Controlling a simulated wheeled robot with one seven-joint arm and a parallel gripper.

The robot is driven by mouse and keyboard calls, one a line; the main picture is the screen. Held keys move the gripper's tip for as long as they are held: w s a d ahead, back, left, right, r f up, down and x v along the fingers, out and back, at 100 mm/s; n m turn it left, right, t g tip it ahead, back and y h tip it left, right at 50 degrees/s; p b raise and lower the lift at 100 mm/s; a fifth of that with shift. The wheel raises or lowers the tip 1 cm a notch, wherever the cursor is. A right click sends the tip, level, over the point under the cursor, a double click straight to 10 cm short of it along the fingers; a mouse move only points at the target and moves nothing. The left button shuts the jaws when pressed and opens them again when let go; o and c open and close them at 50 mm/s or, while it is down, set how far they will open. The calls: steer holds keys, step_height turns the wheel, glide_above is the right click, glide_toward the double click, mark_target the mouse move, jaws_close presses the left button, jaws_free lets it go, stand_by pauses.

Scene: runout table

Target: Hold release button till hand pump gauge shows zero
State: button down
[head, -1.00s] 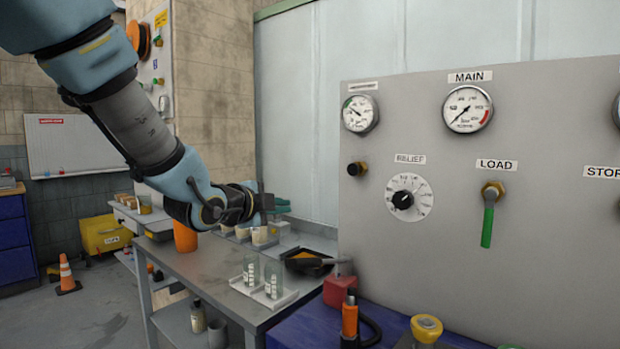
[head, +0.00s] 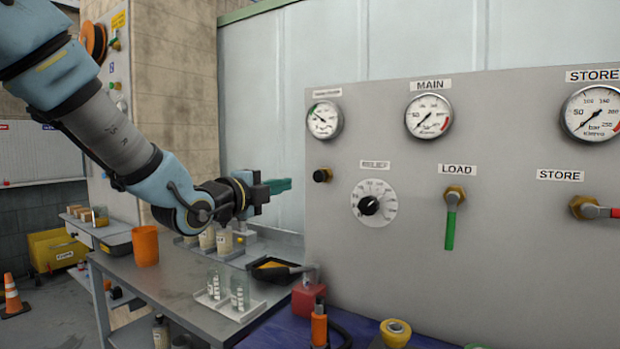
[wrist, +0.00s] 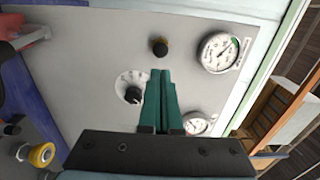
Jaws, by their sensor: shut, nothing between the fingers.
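The small upper-left gauge (head: 324,120) has a label too blurred to read. Its needle points up and left, off the lower-left direction of the MAIN gauge needle. In the wrist view the fingertips (wrist: 162,72) point toward the panel, just below the button (wrist: 159,46), with the small gauge (wrist: 219,52) to the right.
The RELIEF dial (head: 373,203), MAIN gauge (head: 429,116), green LOAD lever (head: 450,225) and red STORE lever (head: 598,211) share the panel. Below are a hand pump's orange handle (head: 319,325) and a yellow knob (head: 396,332). A side table (head: 160,290) holds jars and an orange cup.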

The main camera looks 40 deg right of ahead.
mark_target(317, 177)
steer(key=p+x, duration=0.4)
steer(key=x, duration=0.7)
steer(key=shift+r, duration=0.1)
